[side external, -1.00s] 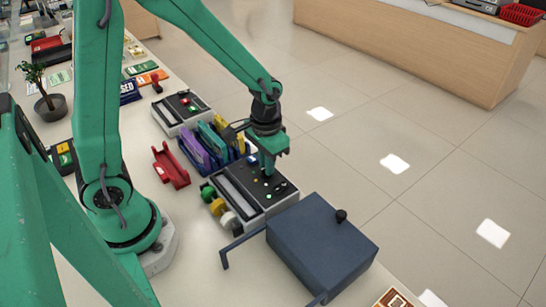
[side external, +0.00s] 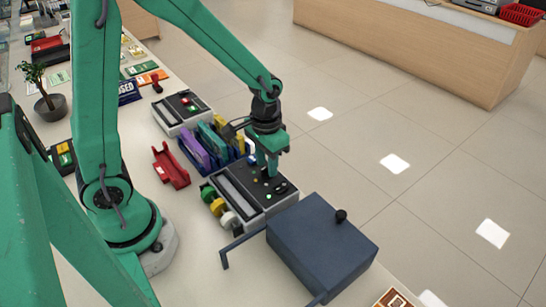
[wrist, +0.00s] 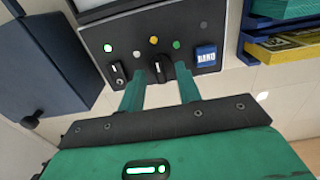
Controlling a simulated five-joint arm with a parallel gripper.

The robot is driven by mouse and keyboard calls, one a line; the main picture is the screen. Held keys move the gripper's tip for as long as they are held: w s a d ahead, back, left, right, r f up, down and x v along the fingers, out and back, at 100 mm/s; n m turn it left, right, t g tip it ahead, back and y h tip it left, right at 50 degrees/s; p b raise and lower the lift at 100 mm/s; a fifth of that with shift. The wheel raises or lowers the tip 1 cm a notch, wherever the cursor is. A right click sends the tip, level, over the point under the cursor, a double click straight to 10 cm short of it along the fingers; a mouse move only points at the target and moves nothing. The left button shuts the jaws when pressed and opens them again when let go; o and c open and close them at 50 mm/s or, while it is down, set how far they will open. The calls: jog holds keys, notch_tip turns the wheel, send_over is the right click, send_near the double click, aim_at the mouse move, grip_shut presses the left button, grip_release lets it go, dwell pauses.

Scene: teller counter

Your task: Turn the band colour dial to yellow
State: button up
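The band colour dial (wrist: 159,70) is a black knob with a white mark on a dark panel (wrist: 194,67) in the wrist view. A white dot (wrist: 137,55), a yellow dot (wrist: 154,40) and a green dot (wrist: 177,44) lie around it. The white mark stands about upright in the picture, roughly toward the yellow dot. My gripper (wrist: 160,76) is open, with one finger on each side of the dial; I cannot tell whether they touch it. In the side view my gripper (side external: 266,173) is low over the banding machine (side external: 240,203), largely hiding the dial.
A blue BAND button (wrist: 206,54), a small switch (wrist: 118,74) and a lit green lamp (wrist: 108,47) share the panel. A dark blue box (side external: 322,245) stands close in front. A rack with coloured bundles (side external: 207,147) and coloured rolls (side external: 217,207) are beside the machine.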

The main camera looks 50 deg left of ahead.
aim_at(265, 167)
notch_tip(265, 167, up, 7)
jog(key=shift+r, duration=0.2)
dwell(0.4)
jog(key=shift+r, duration=0.1)
jog(key=s+a+r+t, duration=0.2)
jog(key=s+r+t, duration=0.3)
jog(key=s+r, duration=0.5)
jog(key=shift+s+a+r+t, duration=0.25)
jog(key=shift+s+t, duration=0.05)
jog(key=shift+s, duration=0.25)
